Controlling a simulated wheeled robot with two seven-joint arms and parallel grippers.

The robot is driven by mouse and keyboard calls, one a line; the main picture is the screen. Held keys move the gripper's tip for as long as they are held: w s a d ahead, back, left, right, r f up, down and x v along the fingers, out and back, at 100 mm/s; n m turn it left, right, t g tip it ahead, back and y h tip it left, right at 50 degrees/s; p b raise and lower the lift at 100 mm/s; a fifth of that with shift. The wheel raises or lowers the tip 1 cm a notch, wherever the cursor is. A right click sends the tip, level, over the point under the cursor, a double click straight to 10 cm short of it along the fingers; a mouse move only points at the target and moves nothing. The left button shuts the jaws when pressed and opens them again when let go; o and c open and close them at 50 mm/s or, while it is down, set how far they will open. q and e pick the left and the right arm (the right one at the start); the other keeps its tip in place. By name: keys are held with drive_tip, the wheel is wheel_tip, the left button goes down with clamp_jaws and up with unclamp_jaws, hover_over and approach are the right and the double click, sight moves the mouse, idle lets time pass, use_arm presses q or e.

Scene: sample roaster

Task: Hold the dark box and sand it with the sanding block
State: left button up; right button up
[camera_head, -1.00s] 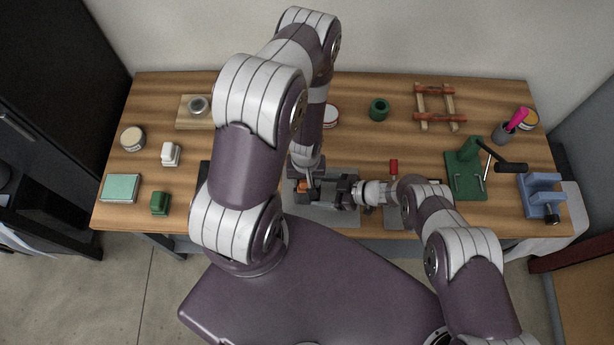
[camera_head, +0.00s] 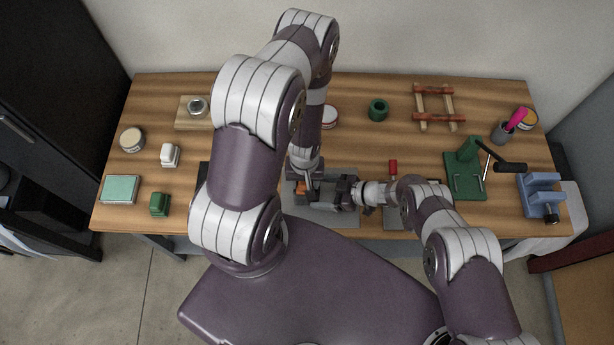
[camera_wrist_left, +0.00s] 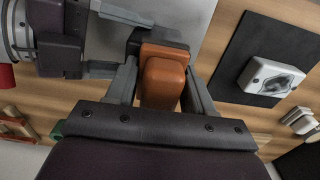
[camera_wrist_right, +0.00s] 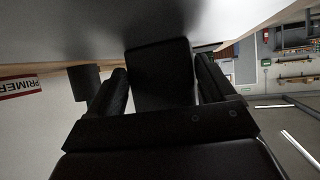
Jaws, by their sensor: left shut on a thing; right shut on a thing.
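My left gripper (camera_head: 304,186) is shut on the orange sanding block (camera_wrist_left: 164,84), which sits between its fingers in the left wrist view. The dark box (camera_wrist_right: 160,76) is between the fingers of my right gripper (camera_wrist_right: 162,82), which is shut on it. In the left wrist view a dark part of the box (camera_wrist_left: 148,35) shows just beyond the block. The two look close together, but I cannot tell whether they touch. In the head view both grippers meet above a grey mat (camera_head: 345,217) at the bench's front, and my left arm hides part of the work.
The wooden bench (camera_head: 240,82) holds a green stand (camera_head: 465,175), a blue vise (camera_head: 541,196) and a red-handled tool (camera_head: 393,167) to the right. A teal box (camera_head: 120,189), a green block (camera_head: 159,205) and a white block (camera_head: 170,155) stand at left. Bare wood lies between them.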

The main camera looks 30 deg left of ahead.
use_arm(q)
drive_tip(key=shift+w+f, duration=0.1)
drive_tip(key=shift+w, duration=1.35)
use_arm(e)
drive_tip(key=shift+s, duration=0.1)
use_arm(q)
drive_tip(key=shift+s, duration=0.75)
drive_tip(key=shift+r, duration=2.6)
use_arm(e)
drive_tip(key=o, duration=1.1)
drive_tip(key=v, duration=1.2)
drive_tip(key=shift+f, duration=0.1)
